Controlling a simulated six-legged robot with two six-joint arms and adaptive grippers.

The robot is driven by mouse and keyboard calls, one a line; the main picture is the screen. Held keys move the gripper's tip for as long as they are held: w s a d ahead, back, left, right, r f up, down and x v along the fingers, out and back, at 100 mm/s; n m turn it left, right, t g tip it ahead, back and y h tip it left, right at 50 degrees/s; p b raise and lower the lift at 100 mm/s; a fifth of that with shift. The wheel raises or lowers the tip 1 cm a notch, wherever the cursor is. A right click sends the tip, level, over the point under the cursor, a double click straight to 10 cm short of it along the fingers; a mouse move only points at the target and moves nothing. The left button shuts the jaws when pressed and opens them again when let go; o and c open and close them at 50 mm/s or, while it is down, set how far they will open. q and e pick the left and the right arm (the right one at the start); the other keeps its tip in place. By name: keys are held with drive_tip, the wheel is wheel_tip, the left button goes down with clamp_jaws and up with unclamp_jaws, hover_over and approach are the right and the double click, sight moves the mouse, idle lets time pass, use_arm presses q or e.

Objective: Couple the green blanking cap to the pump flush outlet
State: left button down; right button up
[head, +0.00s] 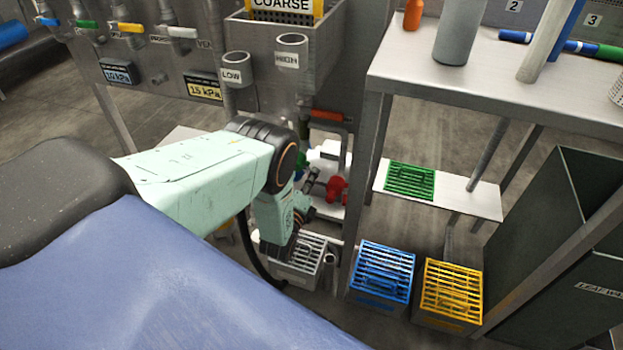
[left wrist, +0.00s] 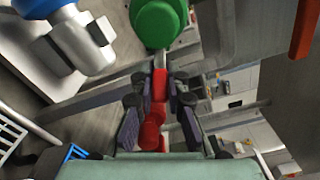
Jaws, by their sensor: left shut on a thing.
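The green blanking cap (left wrist: 157,24) shows as a round green piece just past my left fingertips in the left wrist view. My left gripper (left wrist: 160,80) is shut, with the cap at its tips; exactly where the fingers meet it is hard to make out. In the head view this gripper (head: 312,182) is low in front of the white pump fittings, largely hidden by my own arm. A red fitting (head: 337,190) is close to the right of the fingers; red also shows between the fingers. I cannot clearly pick out the flush outlet. My right gripper is not in view.
A red bar (head: 328,115) is above the gripper. A blue crate (head: 382,272) and a yellow crate (head: 450,292) stand on the floor to the right, beneath the steel bench (head: 410,75).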

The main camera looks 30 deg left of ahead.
use_arm(q)
drive_tip(key=shift+s+a, duration=0.1)
drive_tip(key=shift+s+a+r+m+g+h+p, duration=0.1)
drive_tip(key=shift+s+a+m+g+h+p, duration=0.15)
drive_tip(key=shift+m+h+p, duration=0.8)
drive_tip(key=shift+s+a+r+m+g+h+p, duration=0.15)
drive_tip(key=shift+m+g+h, duration=0.3)
drive_tip(key=shift+h, duration=1.15)
drive_tip(key=shift+s+a+r+m+g+h+p, duration=0.1)
drive_tip(key=shift+s+a+m+g+h+p, duration=0.3)
drive_tip(key=shift+m+h, duration=0.75)
drive_tip(key=shift+w+d+f+h, duration=0.1)
drive_tip(key=shift+w+h, duration=0.05)
drive_tip(key=shift+h, duration=0.15)
drive_tip(key=c, duration=1.3)
unclamp_jaws()
drive_tip(key=v, duration=1.2)
